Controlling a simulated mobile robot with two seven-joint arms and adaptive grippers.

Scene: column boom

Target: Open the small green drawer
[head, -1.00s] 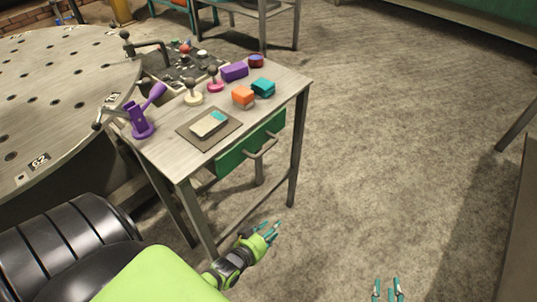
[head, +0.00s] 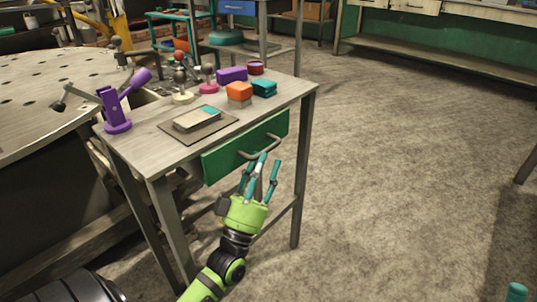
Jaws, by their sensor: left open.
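The small green drawer (head: 225,156) is in the front of a small metal table (head: 158,158). Its front looks flush with the table frame, with no gap visible. A grey bar handle (head: 271,141) sticks out from it. My left gripper (head: 262,166) is open just in front of the drawer, with its teal-tipped fingers spread at the handle. One finger overlaps the handle in the picture; I cannot tell whether it touches. At the bottom right corner only a teal tip (head: 516,292) shows, likely of my right gripper.
On the table are a beige and teal block on a dark mat (head: 228,121), a purple holder (head: 115,112), an orange block (head: 239,91), a teal block (head: 265,87) and a purple block (head: 231,75). The floor to the right is clear.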

